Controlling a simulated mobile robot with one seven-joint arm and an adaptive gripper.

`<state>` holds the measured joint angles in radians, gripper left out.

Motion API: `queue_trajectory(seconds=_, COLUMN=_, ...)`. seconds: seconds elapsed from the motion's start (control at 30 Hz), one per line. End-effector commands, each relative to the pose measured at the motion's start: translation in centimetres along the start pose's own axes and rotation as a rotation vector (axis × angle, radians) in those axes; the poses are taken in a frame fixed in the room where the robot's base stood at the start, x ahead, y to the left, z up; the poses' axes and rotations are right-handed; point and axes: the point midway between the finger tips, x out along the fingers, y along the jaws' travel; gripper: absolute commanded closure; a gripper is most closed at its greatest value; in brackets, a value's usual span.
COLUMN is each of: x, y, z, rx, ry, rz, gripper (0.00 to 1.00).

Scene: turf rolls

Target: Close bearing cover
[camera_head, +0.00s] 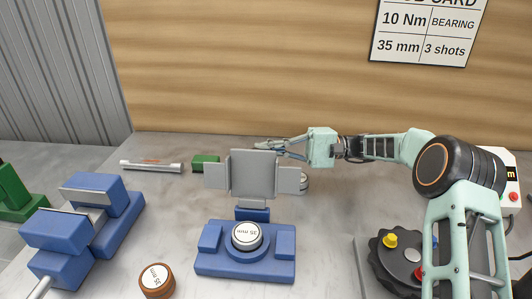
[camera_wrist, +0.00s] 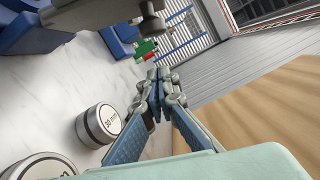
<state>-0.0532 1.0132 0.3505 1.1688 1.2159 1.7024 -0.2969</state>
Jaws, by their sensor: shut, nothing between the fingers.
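The bearing cover (camera_head: 253,174) is a grey plate with side flaps, standing upright at the back of the blue bearing block (camera_head: 208,265). The cover is open. A silver disc marked 35 mm (camera_head: 246,236) sits in the block in front of it. My gripper (camera_head: 261,146) is behind the cover, near its top edge, with fingers pointing left. Its fingers are shut and empty in the wrist view (camera_wrist: 155,78). A grey part (camera_wrist: 92,14), seemingly the cover, shows at the top left there, apart from the fingertips.
A disc marked 30 mm (camera_wrist: 101,124) and another disc (camera_wrist: 40,168) stand behind the cover. A brown-sided 35 mm disc (camera_head: 157,281) lies front left. A blue vise (camera_head: 80,225) is left, a green block (camera_head: 206,162) back left, and a black knobbed fixture (camera_head: 397,268) right. The wall is close behind my arm.

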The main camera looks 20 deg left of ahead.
Motion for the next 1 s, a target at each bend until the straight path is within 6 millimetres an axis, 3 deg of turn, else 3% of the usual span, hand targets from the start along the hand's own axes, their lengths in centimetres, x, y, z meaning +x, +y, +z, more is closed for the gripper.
queue_trajectory(seconds=0.4, x=0.4, y=0.0, z=3.1, rx=0.001, ry=0.005, rz=0.000, gripper=1.00)
queue_trajectory(seconds=1.0, x=0.7, y=-0.1, z=3.2, rx=-0.012, ry=0.005, rz=0.004, gripper=1.00)
